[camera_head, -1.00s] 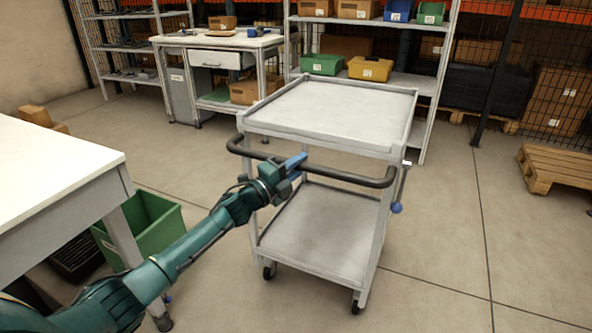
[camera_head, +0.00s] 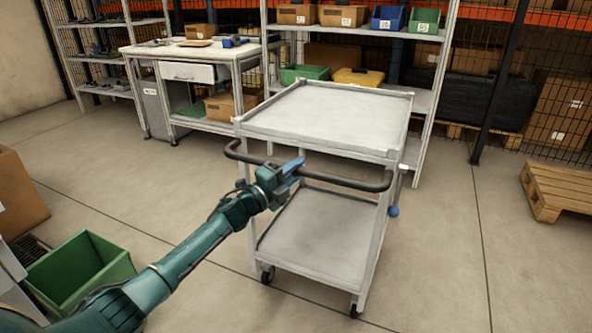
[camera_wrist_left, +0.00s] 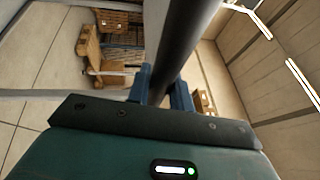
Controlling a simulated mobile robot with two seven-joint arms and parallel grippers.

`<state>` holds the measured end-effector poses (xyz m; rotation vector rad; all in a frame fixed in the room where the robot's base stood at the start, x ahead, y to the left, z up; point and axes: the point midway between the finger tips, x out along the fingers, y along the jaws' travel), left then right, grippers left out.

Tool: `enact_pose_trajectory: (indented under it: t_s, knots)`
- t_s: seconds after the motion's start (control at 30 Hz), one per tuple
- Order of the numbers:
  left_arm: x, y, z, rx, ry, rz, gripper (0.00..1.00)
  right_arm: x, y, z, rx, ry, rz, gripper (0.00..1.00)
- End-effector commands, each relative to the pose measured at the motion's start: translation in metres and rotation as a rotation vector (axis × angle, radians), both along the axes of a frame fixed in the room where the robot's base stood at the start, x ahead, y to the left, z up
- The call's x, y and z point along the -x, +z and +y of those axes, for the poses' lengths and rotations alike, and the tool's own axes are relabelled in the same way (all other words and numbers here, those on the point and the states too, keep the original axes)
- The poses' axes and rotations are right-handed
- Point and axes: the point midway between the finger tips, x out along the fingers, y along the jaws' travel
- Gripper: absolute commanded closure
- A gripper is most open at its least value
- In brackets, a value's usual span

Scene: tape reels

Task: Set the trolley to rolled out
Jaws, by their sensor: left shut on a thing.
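The grey two-shelf trolley (camera_head: 325,115) stands upright on its wheels in the middle of the head view, both shelves empty. Its black push handle (camera_head: 345,183) runs along the side facing me. My left gripper (camera_head: 289,170) is shut on this handle, left of its middle. In the left wrist view the black bar (camera_wrist_left: 180,45) passes between the two blue fingers (camera_wrist_left: 163,92). A blue-ended lever (camera_head: 394,211) hangs at the trolley's right side. My right gripper is in neither view.
A workbench (camera_head: 190,72) with a drawer and a shelf rack (camera_head: 430,103) stand behind the trolley. A green bin (camera_head: 85,270) and cardboard box (camera_head: 15,195) are at the left. A pallet (camera_head: 560,188) lies at the right. Floor right of the trolley is clear.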

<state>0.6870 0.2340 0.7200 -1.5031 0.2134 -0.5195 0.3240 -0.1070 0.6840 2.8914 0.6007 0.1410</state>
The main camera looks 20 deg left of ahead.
Motion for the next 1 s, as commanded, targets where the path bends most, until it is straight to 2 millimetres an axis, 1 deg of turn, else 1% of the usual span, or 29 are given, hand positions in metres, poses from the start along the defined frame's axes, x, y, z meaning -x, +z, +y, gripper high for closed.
enact_pose_trajectory:
  t_s: [0.47, 0.5, 0.7, 0.73, 1.0]
  knots:
    - [-0.0015, 0.0008, 0.0014, 0.002, 0.007, 0.001, 1.0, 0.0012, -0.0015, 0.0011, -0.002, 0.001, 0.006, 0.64]
    - [-0.0015, 0.0012, 0.0015, 0.001, 0.007, 0.001, 0.76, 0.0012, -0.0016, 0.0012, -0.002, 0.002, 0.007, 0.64]
    - [-0.0008, 0.0003, 0.0007, 0.0, 0.004, 0.001, 0.59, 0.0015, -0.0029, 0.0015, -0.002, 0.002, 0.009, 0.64]
    - [-0.0007, 0.0002, 0.0006, 0.0, 0.003, 0.001, 0.57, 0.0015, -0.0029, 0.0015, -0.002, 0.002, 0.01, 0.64]
    - [0.0011, -0.0008, 0.0009, 0.0, 0.001, 0.002, 0.57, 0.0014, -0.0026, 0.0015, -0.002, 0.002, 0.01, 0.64]
